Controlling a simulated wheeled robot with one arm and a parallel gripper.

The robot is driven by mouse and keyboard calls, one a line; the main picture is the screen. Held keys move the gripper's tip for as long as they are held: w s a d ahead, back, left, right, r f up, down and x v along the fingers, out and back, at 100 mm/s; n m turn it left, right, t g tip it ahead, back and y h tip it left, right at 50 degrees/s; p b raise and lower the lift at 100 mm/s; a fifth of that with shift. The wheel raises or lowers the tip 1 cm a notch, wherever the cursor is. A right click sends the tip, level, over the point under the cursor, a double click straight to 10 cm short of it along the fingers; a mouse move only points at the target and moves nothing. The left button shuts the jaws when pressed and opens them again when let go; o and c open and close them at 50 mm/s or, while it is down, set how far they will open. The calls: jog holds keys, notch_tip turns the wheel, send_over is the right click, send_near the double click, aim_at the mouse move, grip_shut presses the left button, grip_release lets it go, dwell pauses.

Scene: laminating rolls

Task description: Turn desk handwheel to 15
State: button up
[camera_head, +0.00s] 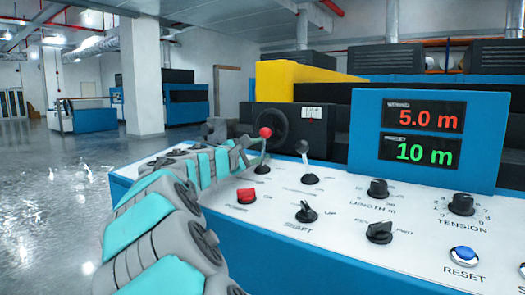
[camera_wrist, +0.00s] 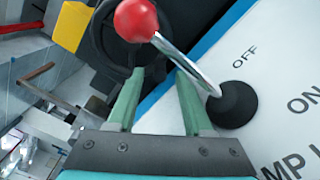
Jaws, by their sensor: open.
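The black handwheel (camera_head: 281,122) stands upright at the far left end of the desk, partly hidden behind a red-balled lever. It also shows at the top of the wrist view (camera_wrist: 101,42). No number for the handwheel is readable. My gripper (camera_head: 251,151) is at the desk's left end, close to the lever and in front of the wheel. In the wrist view my gripper (camera_wrist: 158,88) has its two green fingers apart, with nothing clearly held. The lever's metal rod crosses the picture at the right finger; I cannot tell if they touch.
The red-balled lever (camera_wrist: 136,20) rises from a black boot beside the fingers. Displays (camera_head: 424,118) read 5.0 m and 10 m.

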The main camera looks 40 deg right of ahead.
jog(key=v, duration=0.5)
jog(key=shift+s+a, duration=0.1)
jog(key=shift+a, duration=0.2)
